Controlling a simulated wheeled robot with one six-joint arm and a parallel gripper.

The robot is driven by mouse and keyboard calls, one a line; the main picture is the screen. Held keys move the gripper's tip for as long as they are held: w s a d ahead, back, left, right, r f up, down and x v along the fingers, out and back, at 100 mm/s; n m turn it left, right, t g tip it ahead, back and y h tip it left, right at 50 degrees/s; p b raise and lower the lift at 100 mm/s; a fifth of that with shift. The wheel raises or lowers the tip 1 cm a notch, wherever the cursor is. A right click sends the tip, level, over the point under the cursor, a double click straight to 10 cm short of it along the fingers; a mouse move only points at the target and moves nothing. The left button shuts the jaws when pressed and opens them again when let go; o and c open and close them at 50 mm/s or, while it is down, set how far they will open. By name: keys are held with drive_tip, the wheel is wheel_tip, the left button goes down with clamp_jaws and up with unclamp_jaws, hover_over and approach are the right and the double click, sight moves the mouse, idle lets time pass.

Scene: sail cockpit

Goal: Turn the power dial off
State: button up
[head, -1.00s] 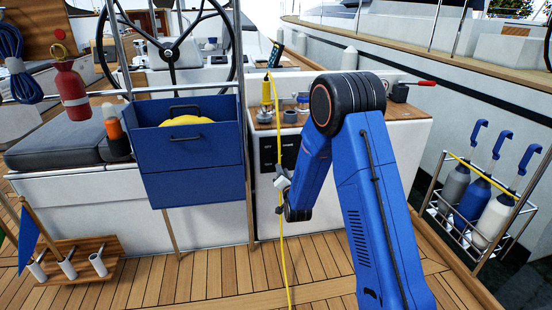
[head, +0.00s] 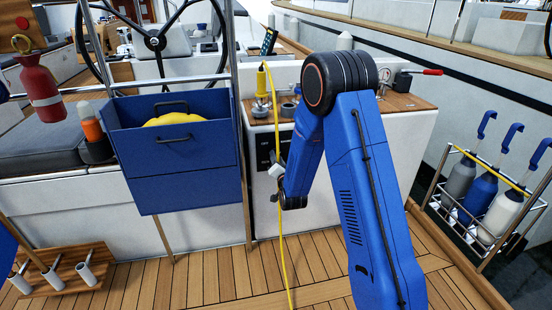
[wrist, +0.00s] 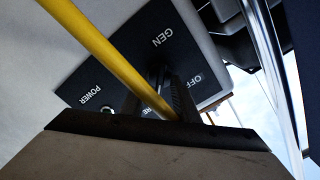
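The power panel (head: 264,150) is a black plate on the front of the white console, partly hidden by my arm and a yellow cable (head: 281,240). The wrist view shows the panel (wrist: 120,75) close up and turned, with the words GEN, OFF and POWER and part of another label. The cable (wrist: 95,45) crosses in front of it. My gripper (wrist: 168,100) has its dark fingers at the panel between the labels, partly behind the cable. The dial itself cannot be told clearly from the fingers. In the head view my gripper (head: 276,170) is beside the cable, low at the panel.
A blue box (head: 185,185) with a yellow thing inside hangs left of the console. A yellow plug (head: 261,85) stands on the console top. A rack of fenders (head: 465,225) is at the right. A rod holder (head: 65,275) stands at lower left.

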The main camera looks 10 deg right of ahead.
clamp_jaws()
drive_tip(key=n, duration=1.7)
drive_tip(key=shift+n, duration=0.3)
idle(0.5)
